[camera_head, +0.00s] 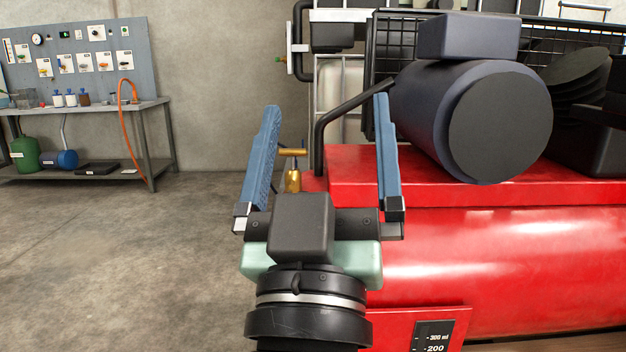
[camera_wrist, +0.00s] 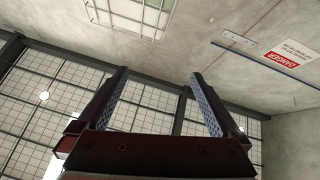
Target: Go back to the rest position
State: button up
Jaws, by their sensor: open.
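My gripper (camera_head: 327,102) is in front of me in the head view, with its two blue fingers spread wide and pointing up. Nothing is held between the fingers. In the wrist view my gripper (camera_wrist: 158,73) is also open and empty, with a ceiling and gridded windows beyond it. A brass fitting with a crossbar (camera_head: 293,180) shows between the fingers, behind them, at the left end of a red tank (camera_head: 480,260). I cannot tell how far the fingers are from the tank.
A dark cylindrical motor (camera_head: 500,125) sits on top of the red tank at the right. A black pipe (camera_head: 340,108) rises near the right finger. A workbench (camera_head: 140,105) with a tool board stands at the far left. The concrete floor (camera_head: 120,260) at the left is clear.

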jog(key=s+r+t+y+p, duration=0.1)
jog(key=s+r+p, duration=0.1)
jog(key=s+r, duration=0.35)
jog(key=s+r+t+y+p, duration=0.1)
jog(key=s+r, duration=0.1)
jog(key=r, duration=0.6)
notch_tip(320, 180, up, 36)
jog(key=w+p, duration=0.1)
jog(key=p, duration=3.5)
jog(key=shift+a+f+m+p, duration=0.2)
jog(key=shift+a+m+p, duration=0.1)
jog(key=shift+a+m, duration=0.15)
